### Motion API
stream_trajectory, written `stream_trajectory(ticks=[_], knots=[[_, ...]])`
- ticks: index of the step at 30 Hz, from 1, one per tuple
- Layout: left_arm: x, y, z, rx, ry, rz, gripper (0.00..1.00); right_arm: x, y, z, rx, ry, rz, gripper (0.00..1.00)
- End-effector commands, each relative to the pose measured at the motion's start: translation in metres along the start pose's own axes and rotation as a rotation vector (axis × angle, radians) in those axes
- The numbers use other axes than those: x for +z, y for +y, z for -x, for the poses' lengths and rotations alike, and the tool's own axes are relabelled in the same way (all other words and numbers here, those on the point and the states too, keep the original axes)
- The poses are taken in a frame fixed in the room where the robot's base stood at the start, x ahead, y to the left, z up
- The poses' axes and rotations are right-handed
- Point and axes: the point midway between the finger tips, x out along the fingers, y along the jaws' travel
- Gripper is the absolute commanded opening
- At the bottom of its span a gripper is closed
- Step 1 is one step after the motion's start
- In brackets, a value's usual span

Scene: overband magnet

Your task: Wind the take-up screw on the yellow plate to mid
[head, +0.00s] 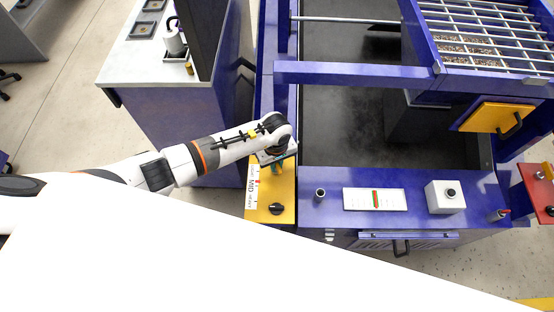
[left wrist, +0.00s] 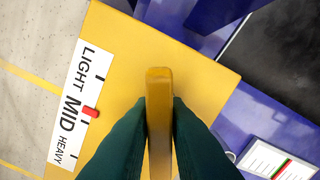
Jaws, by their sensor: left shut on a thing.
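The yellow plate (head: 286,190) lies at the left front of the blue machine. It also fills the middle of the left wrist view (left wrist: 205,75). A white LIGHT–MID–HEAVY scale (left wrist: 70,105) runs along its left edge. A red pointer (left wrist: 91,111) sits beside MID, slightly to the LIGHT side of the middle tick. My left gripper (left wrist: 159,115), with dark green fingers, is shut on the yellow bar-shaped handle of the take-up screw (left wrist: 159,85) above the plate. The screw's thread is hidden beneath. My right gripper is not in view.
A black knob (head: 277,208) is on the plate's front part. To the right, the blue panel (head: 330,185) bears a white card (head: 375,199) and a white button box (head: 445,197). A yellow hatch (head: 497,117) and a grate (head: 490,40) are farther back.

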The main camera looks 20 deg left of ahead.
Motion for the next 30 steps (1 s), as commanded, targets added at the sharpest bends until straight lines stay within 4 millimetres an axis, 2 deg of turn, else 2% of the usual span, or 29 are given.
stream_trajectory(ticks=[8, 18, 30], knots=[[0.001, 0.000, -0.002, 0.001, -0.001, -0.022, 0.00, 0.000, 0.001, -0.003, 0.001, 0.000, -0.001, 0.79], [0.001, 0.000, -0.002, 0.001, -0.001, -0.229, 0.00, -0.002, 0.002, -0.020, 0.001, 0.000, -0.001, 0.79], [0.000, 0.001, -0.001, 0.002, 0.000, -0.254, 0.00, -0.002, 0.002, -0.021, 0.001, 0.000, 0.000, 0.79]])
